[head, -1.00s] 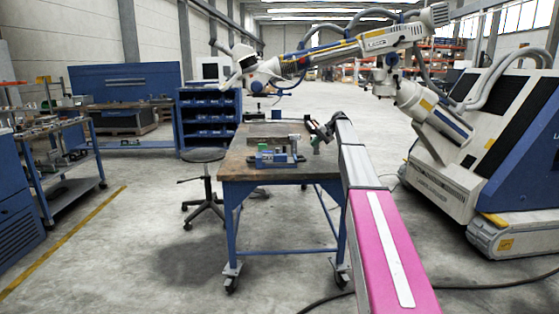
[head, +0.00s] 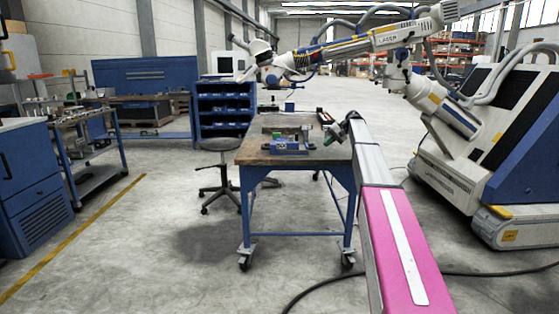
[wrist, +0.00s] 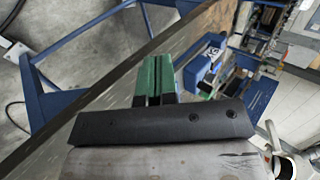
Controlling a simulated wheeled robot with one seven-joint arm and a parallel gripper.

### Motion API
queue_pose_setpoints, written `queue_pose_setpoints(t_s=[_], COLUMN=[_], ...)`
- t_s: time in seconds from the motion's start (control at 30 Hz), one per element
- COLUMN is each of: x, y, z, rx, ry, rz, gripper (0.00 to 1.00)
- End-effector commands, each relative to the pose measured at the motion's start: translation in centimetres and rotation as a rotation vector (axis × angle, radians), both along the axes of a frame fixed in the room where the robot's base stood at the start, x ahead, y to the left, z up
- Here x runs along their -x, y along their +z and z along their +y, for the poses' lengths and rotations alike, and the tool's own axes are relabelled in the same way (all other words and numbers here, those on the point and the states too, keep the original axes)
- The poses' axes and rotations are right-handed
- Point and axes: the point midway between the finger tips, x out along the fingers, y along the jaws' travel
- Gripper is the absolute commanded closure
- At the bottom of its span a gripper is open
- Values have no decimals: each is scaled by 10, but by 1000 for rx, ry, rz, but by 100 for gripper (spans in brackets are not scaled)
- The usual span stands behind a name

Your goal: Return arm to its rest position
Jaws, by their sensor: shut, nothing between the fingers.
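My arm, with its pink and grey links, reaches over the right edge of the workbench (head: 250,157). My gripper (head: 331,138), with green fingertips, is by the bench's right side. Its green fingers show together in the wrist view (wrist: 155,80), shut and empty. A small blue, green and grey device (head: 290,147) sits on the bench to the left of my gripper, apart from it. A blue part (wrist: 203,68) shows just beyond the fingers in the wrist view. A big white jointed arm (head: 370,43) spans above and behind the bench. I cannot tell which arm the task means.
A white and blue tracked machine (head: 500,150) stands at the right. A stool (head: 220,145) is at the bench's left, and a blue-shelved trolley (head: 85,150) farther left. A dark cable (head: 320,287) lies on the floor. The floor at front left is clear.

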Motion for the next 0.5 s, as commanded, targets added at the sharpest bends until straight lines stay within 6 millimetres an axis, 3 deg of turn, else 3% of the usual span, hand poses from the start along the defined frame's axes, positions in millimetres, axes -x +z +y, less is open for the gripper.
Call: queue_pose_setpoints(t_s=[0.3, 0.5], x=[45, 95], y=[-55, -109], z=[16, 29], rx=[67, 144], ry=[-25, -47], rz=[18, 35], gripper=[100, 100])
